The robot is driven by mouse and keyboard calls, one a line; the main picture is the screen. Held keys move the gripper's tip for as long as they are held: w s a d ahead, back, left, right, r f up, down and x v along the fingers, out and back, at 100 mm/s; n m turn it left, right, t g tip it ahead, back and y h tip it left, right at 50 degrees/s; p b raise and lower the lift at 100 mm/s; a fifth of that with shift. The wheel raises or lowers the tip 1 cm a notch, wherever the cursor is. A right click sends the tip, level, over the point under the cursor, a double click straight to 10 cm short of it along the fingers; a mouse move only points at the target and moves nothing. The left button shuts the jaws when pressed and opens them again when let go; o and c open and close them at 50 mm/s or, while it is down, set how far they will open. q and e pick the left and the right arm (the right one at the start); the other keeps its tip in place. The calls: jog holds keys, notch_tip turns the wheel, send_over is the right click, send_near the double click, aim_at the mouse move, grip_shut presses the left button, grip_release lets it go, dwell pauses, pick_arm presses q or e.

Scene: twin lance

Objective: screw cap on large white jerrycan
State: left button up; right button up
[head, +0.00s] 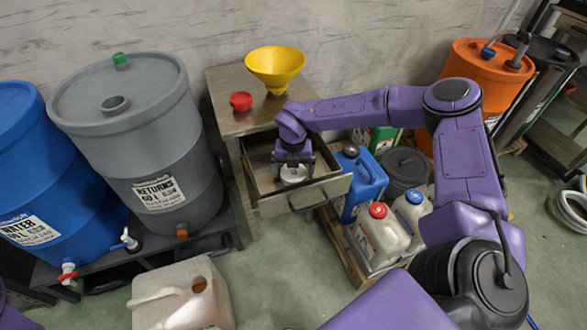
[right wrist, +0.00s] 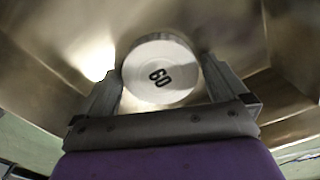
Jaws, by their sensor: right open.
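The large white jerrycan (head: 178,298) stands on the floor at the bottom left of the head view, with its handle on top and its mouth (head: 199,285) uncapped. A round white cap marked 60 (right wrist: 160,76) lies in the open metal drawer; it also shows in the head view (head: 293,174). My right gripper (head: 293,164) reaches down into the drawer above the cap. In the right wrist view its fingers (right wrist: 160,82) are open, one on each side of the cap; I cannot tell whether they touch it. My left gripper is not in view.
The drawer (head: 300,197) sticks out of a metal cabinet (head: 227,115) holding a yellow funnel (head: 275,66) and a red cap (head: 241,101). Grey (head: 135,140) and blue (head: 50,190) drums stand left. Smaller canisters, one blue (head: 362,186), stand right. Floor between jerrycan and pallet is clear.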

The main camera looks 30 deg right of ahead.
jog(key=c, duration=1.1)
jog(key=shift+o, duration=0.2)
jog(key=shift+r+p, duration=2.75)
jog(key=shift+r, duration=0.8)
